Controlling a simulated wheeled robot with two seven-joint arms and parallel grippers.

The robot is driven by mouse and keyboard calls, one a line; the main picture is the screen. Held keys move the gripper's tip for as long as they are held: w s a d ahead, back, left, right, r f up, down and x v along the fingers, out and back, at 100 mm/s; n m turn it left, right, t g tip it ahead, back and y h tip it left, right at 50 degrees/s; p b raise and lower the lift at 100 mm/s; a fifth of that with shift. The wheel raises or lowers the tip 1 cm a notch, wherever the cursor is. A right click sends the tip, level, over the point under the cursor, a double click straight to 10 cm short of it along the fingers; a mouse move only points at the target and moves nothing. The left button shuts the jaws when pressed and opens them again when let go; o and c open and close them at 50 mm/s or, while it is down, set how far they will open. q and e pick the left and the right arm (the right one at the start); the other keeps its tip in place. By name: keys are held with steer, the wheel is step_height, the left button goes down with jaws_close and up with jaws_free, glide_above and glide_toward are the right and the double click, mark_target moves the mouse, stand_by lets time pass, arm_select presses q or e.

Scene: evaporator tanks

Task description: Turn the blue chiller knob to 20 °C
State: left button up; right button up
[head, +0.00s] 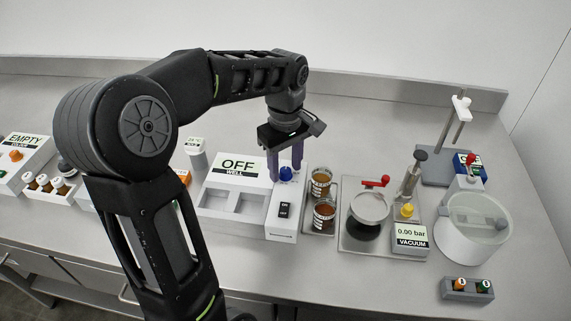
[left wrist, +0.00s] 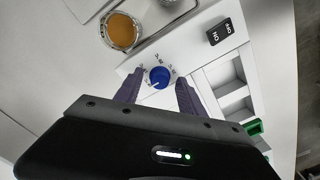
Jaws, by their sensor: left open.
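The blue chiller knob (head: 286,173) sits on the top of the white chiller unit (head: 222,212), to the right of its display that reads OFF and WELL. In the left wrist view the blue knob (left wrist: 158,77) has a white pointer mark and small dial marks around it. My left gripper (head: 286,172) points down over the knob, its purple fingers open. In the left wrist view its fingertips (left wrist: 157,82) stand on either side of the knob, with gaps showing. I cannot tell the exact fingertip height. The dial numbers are too small to read. My right gripper is not in view.
A black rocker switch (head: 284,210) is in front of the knob. Jars with brown contents (head: 321,182) stand just right of the unit. A vacuum display (head: 411,238) reads 0.00 bar. A clear round tank (head: 474,222) is at the right. Bare counter lies in front.

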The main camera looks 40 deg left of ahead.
arm_select(q)
steer(key=shift+c, duration=0.2)
jaws_close()
steer(key=shift+m, duration=0.4)
steer(key=m, duration=0.4)
steer(key=m+p, duration=0.1)
steer(key=m, duration=0.4)
steer(key=shift+r, duration=0.1)
steer(key=m, duration=0.7)
steer(key=shift+m+p, duration=0.3)
steer(key=shift+p, duration=0.05)
steer(key=m, duration=0.6)
steer(key=shift+w+m+p, duration=0.1)
steer(key=shift+m+p, duration=0.2)
